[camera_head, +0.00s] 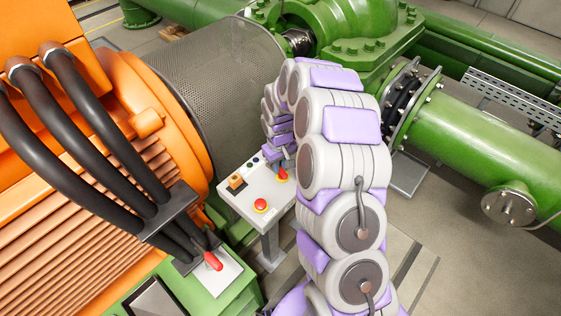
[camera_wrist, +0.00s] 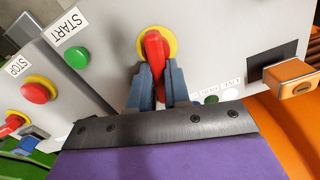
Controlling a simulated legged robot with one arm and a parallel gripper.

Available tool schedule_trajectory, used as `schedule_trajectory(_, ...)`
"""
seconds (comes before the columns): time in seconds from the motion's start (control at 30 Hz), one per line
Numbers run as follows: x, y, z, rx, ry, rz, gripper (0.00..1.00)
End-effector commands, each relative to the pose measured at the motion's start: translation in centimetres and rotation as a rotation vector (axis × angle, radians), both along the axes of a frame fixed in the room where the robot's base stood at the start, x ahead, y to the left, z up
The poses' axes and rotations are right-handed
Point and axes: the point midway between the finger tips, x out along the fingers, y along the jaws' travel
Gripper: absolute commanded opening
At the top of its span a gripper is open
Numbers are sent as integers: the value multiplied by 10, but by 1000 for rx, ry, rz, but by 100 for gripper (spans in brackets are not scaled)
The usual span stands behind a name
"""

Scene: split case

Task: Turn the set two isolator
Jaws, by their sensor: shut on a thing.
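A red rotary handle on a yellow round plate (camera_wrist: 172,43), taken as the isolator, is on the pale control panel (camera_wrist: 215,35) in the wrist view. My gripper (camera_wrist: 160,75) has its two blue fingers on either side of the red handle (camera_wrist: 153,46) and is shut on it. In the head view, my gripper (camera_head: 282,166) reaches down onto the far right corner of the panel (camera_head: 246,196), where the handle is mostly hidden.
Another red handle (camera_head: 213,261) stands by the black cables (camera_head: 110,125). The orange motor (camera_head: 60,220) is left; green pipes (camera_head: 490,155) are right.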

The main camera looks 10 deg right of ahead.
Motion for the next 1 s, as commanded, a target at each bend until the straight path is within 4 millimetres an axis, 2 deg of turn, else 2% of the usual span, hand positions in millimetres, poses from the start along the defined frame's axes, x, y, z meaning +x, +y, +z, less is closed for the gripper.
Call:
schedule_trajectory(0.4,2,4,4,-1,-13,232,0)
schedule_trajectory(1.0,1,5,4,-1,-14,284,0)
